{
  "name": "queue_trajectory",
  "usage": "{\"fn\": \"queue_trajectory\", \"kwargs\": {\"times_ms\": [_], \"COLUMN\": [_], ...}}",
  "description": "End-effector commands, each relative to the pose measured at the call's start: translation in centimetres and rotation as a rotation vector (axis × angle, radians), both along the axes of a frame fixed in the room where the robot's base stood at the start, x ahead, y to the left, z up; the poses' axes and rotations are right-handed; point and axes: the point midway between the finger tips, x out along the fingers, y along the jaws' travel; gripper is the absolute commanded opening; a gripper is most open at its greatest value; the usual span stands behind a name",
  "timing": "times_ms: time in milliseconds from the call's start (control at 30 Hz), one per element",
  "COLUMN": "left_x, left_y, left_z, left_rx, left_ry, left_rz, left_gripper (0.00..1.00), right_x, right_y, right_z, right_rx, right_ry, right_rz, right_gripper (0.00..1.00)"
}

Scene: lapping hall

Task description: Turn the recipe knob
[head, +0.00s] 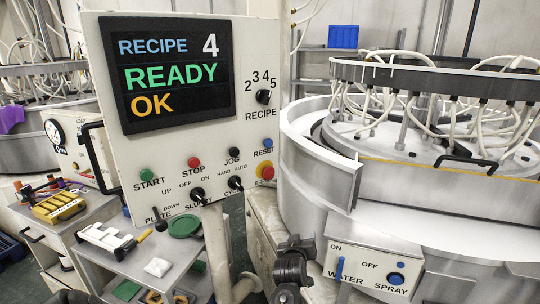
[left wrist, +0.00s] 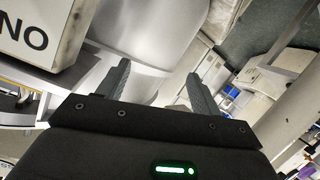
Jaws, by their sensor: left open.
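The recipe knob (head: 263,97) is a small black knob on the right side of the pale control panel (head: 262,45), under an arc of numbers from 2 to 5 and above the word RECIPE. The display (head: 175,72) reads RECIPE 4, READY, OK. My left gripper (head: 293,247) is low in the head view, well below the knob and beside the water and spray box. In the left wrist view its two dark fingers (left wrist: 157,72) stand apart with nothing between them. The knob does not show in the left wrist view. My right gripper is not in view.
Below the recipe knob are a blue reset button (head: 267,143), a red emergency button (head: 266,171) and several switches. The round lapping machine (head: 330,150) stands close on the right. The water and spray box (head: 370,272) sits low in front. A cluttered trolley (head: 110,265) stands left.

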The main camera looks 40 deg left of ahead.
Motion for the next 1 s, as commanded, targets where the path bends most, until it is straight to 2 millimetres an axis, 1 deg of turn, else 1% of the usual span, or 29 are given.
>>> {"fn": "queue_trajectory", "kwargs": {"times_ms": [33, 67, 100, 200, 267, 300, 367, 400, 467, 500, 567, 600, 700, 800, 900, 1000], "left_x": [0.6, 0.8, 1.1, 1.9, 2.5, 2.9, 3.4, 3.7, 3.9, 3.9, 3.7, 3.5, 2.7, 1.9, 1.4, 1.2], "left_y": [0.9, 1.5, 2.3, 4.4, 5.5, 6.0, 6.8, 7.2, 7.6, 7.7, 7.7, 7.5, 6.9, 6.3, 6.0, 5.8], "left_z": [4.8, 7.1, 10.2, 16.6, 19.5, 21.4, 24.0, 25.9, 28.7, 30.6, 33.4, 35.1, 38.7, 41.1, 42.4, 42.8], "left_rx": [-0.034, -0.056, -0.086, -0.156, -0.189, -0.21, -0.239, -0.256, -0.284, -0.301, -0.324, -0.339, -0.359, -0.368, -0.372, -0.371], "left_ry": [-0.084, -0.132, -0.198, -0.354, -0.432, -0.479, -0.549, -0.593, -0.656, -0.694, -0.745, -0.772, -0.82, -0.85, -0.862, -0.866], "left_rz": [0.043, 0.072, 0.114, 0.232, 0.302, 0.349, 0.427, 0.478, 0.56, 0.614, 0.692, 0.74, 0.836, 0.9, 0.935, 0.95], "left_gripper": [0.65, 0.65, 0.65, 0.65, 0.65, 0.65, 0.65, 0.65, 0.65, 0.65, 0.65, 0.65, 0.65, 0.65, 0.65, 0.65], "right_x": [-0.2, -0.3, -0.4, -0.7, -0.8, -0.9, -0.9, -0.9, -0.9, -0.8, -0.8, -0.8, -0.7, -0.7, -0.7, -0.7], "right_y": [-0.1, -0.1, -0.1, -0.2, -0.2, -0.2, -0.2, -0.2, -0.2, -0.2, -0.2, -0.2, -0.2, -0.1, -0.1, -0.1], "right_z": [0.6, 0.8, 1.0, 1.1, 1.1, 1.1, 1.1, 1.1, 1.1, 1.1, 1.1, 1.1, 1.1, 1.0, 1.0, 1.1], "right_rx": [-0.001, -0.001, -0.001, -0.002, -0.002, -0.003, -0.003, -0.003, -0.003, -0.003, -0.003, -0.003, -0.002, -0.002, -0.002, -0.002], "right_ry": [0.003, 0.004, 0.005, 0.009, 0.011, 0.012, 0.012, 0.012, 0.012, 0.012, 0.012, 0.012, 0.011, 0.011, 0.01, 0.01], "right_rz": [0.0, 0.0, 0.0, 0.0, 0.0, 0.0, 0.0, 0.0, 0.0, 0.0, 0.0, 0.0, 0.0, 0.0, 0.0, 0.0], "right_gripper": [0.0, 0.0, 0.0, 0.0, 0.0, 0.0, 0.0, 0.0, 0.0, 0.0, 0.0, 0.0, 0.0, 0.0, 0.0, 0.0]}}
